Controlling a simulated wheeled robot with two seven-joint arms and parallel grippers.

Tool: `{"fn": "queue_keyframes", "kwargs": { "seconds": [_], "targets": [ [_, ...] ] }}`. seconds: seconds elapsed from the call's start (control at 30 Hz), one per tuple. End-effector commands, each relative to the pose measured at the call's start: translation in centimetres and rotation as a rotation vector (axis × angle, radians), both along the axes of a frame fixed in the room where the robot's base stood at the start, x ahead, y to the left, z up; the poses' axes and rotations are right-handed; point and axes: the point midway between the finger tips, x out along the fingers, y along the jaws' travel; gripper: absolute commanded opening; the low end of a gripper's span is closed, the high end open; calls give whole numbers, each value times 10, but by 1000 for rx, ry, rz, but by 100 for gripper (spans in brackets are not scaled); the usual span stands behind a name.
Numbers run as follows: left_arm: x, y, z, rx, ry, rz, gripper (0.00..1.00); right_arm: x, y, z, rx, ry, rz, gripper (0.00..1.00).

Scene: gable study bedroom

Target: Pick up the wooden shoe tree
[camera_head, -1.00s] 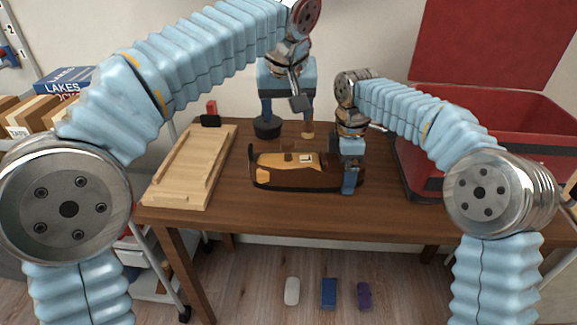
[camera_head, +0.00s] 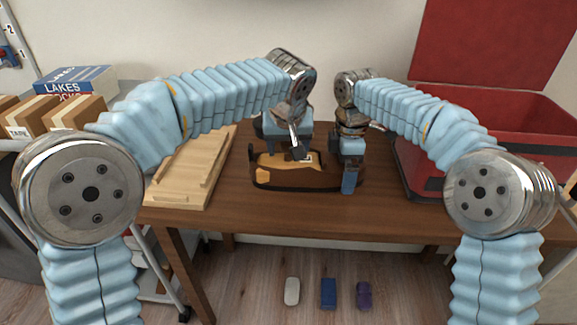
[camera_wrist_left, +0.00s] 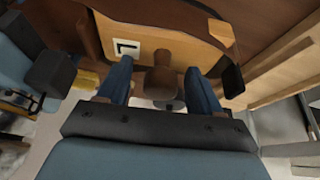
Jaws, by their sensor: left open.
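A long brown piece with a tan face and black edging (camera_head: 263,176) lies on the table. It seems to be or hold the wooden shoe tree. In the left wrist view a dark brown knob, apparently part of the shoe tree (camera_wrist_left: 160,86), stands between my left fingers, in front of a tan face with a white "L" label. My left gripper (camera_head: 283,150) is open and low over the piece, its fingertips (camera_wrist_left: 158,70) on either side of the knob. My right gripper (camera_head: 350,180) points down at the piece's right end; its opening is hidden.
A pale wooden tray (camera_head: 190,170) lies left on the table (camera_head: 300,209). A red open case (camera_head: 412,165) stands at the right. Boxes and a book (camera_head: 75,78) sit on a shelf at the left. Small objects (camera_head: 328,292) lie on the floor below.

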Motion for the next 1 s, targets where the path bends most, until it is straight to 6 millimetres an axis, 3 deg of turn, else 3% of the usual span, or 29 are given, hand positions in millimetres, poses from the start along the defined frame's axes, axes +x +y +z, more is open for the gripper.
{"fn": "queue_keyframes", "kwargs": {
  "seconds": [0.07,0.4,0.73,1.0],
  "targets": [
    [0,0,0,0,0,0,62,0,0,1,1,-1,0,48],
    [0,0,1,0,-1,0,10,0,0,0,1,-1,0,48],
    [1,-1,11,-2,-4,0,9,0,0,1,1,-1,0,48],
    [1,-1,67,-3,-4,1,9,0,0,0,1,-1,0,48]
  ]
}}
